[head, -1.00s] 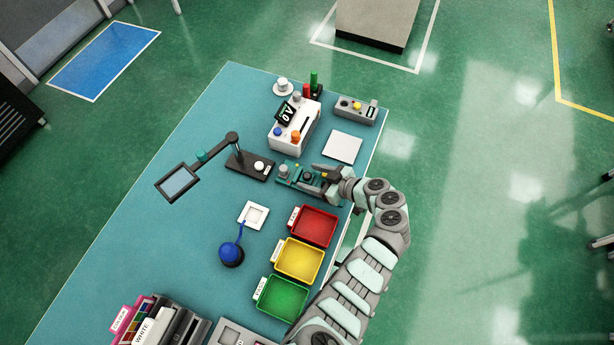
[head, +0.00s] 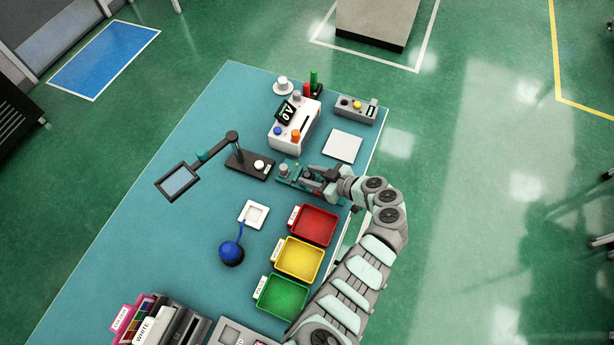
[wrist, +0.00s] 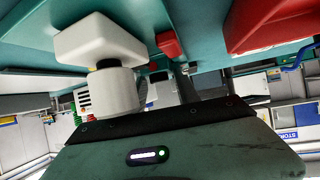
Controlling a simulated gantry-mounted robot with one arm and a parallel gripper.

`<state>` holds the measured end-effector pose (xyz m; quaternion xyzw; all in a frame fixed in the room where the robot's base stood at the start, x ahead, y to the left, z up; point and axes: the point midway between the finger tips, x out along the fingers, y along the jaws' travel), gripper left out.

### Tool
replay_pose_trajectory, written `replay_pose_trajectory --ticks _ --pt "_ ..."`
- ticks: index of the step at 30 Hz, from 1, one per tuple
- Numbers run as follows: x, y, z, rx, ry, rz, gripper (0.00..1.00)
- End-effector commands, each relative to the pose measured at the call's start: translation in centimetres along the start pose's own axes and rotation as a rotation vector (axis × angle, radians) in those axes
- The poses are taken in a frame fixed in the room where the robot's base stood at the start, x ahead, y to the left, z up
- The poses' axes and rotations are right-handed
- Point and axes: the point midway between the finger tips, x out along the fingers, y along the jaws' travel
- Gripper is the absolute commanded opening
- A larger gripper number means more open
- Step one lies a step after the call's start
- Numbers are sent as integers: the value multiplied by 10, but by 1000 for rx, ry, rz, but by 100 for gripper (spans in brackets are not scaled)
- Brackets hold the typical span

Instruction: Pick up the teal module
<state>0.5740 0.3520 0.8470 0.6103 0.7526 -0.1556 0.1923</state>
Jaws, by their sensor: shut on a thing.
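My gripper (head: 322,173) is low over the right part of a teal fixture (head: 289,181) near the table's right side. Its jaws are shut on a small part there, the teal module, which the fingers mostly hide in the head view. A grey knob (head: 283,169) stands on the fixture to the left of the jaws. In the wrist view a pale knob with a square cap (wrist: 105,40) and a small red block (wrist: 168,45) show close to the gripper. I cannot tell whether the module is clear of the fixture.
Red (head: 333,229), yellow (head: 319,262) and green (head: 303,295) trays stand below the gripper. A white tester (head: 283,138), a white pad (head: 343,146) and a grey button box (head: 345,110) lie above it. A magnifier lamp (head: 250,165) stands to the left.

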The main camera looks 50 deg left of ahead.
Motion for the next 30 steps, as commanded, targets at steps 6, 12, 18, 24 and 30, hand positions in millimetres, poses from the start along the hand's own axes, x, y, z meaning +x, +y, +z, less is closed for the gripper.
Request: replay_pose_trajectory --ticks 6,12,18,24,30 --pt "0 0 0 1 0 0 0" --pt "-1 0 0 0 -1 0 0" --pt "-4 0 -8 1 0 1 0" --pt "-16 0 -27 -2 0 1 0" --pt "-38 2 -70 -9 2 5 0"
